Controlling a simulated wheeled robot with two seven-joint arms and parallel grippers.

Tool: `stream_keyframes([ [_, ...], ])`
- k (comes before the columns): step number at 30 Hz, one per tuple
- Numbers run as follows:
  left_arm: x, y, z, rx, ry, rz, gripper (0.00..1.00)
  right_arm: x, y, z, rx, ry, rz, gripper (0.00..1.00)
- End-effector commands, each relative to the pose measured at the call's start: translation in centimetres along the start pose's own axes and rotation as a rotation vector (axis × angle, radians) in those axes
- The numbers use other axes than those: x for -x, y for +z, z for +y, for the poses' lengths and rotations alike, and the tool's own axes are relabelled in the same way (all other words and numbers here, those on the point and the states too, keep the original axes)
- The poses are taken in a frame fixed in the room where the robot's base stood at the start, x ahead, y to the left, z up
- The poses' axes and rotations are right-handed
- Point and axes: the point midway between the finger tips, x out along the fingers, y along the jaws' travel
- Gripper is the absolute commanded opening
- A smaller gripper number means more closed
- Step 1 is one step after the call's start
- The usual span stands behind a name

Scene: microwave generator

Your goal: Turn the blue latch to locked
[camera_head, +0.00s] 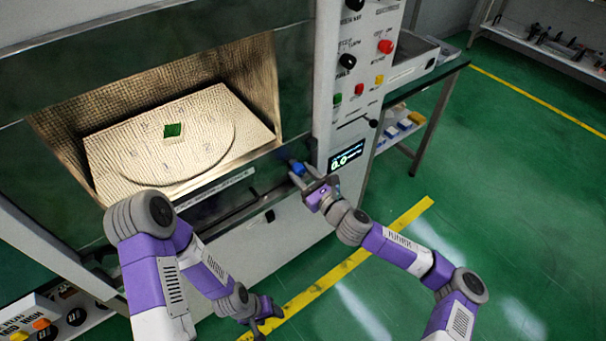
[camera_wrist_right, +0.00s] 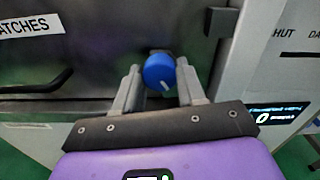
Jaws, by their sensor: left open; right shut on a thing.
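The blue latch (camera_head: 297,168) is a round blue knob at the lower right of the cabinet front, beside the chamber opening. It is larger in the right wrist view (camera_wrist_right: 158,68), with a short white mark pointing down and slightly right. My right gripper (camera_head: 304,178) is at the latch, its two fingers on either side of the knob and shut on it; the fingers also show in the wrist view (camera_wrist_right: 160,84). My left gripper (camera_head: 262,312) is open and empty, low in front of the cabinet and away from the latch.
The chamber stands open with a small green-topped block (camera_head: 174,131) on its plate (camera_head: 215,110). A control panel (camera_head: 362,60) with coloured knobs and a lit display (camera_head: 346,156) is right of the latch. A bench (camera_head: 440,85) stands beyond. Green floor is clear at right.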

Motion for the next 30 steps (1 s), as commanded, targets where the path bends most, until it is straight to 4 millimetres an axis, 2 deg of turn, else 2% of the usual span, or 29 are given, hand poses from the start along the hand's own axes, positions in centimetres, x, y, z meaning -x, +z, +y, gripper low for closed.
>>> stream_keyframes([
  [1,0.0,0.0,0.0,0.000,0.000,0.000,0.57,0.0,0.0,0.0,0.000,0.001,0.000,0.13],
  [2,0.0,0.0,0.0,0.000,0.000,0.000,0.57,0.0,0.0,0.0,0.000,0.001,0.000,0.09],
  [14,0.3,0.0,0.1,0.000,0.000,0.000,0.57,0.0,0.1,0.0,0.087,0.001,0.001,0.09],
  [30,1.0,0.0,0.4,0.000,0.000,0.000,0.57,0.0,0.0,0.0,0.551,0.001,0.001,0.09],
])
